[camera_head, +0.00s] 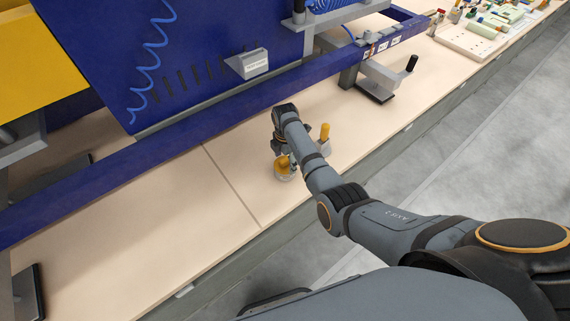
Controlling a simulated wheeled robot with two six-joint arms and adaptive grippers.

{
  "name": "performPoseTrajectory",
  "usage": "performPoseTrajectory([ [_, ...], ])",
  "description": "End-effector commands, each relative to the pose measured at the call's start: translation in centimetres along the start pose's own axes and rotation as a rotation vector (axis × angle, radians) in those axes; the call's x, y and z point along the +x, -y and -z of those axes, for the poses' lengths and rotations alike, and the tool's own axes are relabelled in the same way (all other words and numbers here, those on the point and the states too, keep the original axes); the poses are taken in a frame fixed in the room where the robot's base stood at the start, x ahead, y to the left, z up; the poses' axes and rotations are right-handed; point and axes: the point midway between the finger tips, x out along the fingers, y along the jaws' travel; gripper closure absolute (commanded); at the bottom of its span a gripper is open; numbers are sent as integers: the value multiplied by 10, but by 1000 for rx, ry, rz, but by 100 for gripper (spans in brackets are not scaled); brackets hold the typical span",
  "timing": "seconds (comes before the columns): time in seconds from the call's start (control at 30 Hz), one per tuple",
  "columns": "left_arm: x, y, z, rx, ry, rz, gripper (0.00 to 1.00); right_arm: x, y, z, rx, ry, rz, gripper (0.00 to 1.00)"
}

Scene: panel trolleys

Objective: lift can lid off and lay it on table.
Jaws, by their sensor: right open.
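A small pale can (284,176) stands on the table (160,215), with a yellow top piece (283,162) that looks like its lid. My right gripper (284,152) points down over the can, close to the yellow top. It is open; the wrist and arm partly hide the fingers and the can, so I cannot tell whether it touches the lid. My left gripper is not in view.
A pale holder (323,146) with an orange upright handle (324,131) stands just right of my wrist. A blue panel frame (210,106) runs behind. A white tray (465,42) lies far right. The table left of the can is clear.

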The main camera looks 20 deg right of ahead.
Motion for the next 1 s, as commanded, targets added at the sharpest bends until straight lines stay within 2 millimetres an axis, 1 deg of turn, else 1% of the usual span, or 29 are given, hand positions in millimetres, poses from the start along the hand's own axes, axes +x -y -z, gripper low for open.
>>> performPoseTrajectory([
  [0.03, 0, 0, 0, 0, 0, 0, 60, 0, 0, 0, 0, 0, 0, 35],
  [0.07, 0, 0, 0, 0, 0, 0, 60, 0, 0, 0, 0, 0, 0, 39],
  [0.5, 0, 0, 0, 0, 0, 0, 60, 2, 0, 1, 0, -1, 0, 99],
  [1.0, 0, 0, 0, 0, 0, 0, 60, 5, 4, 1, -1, -3, 9, 100],
])
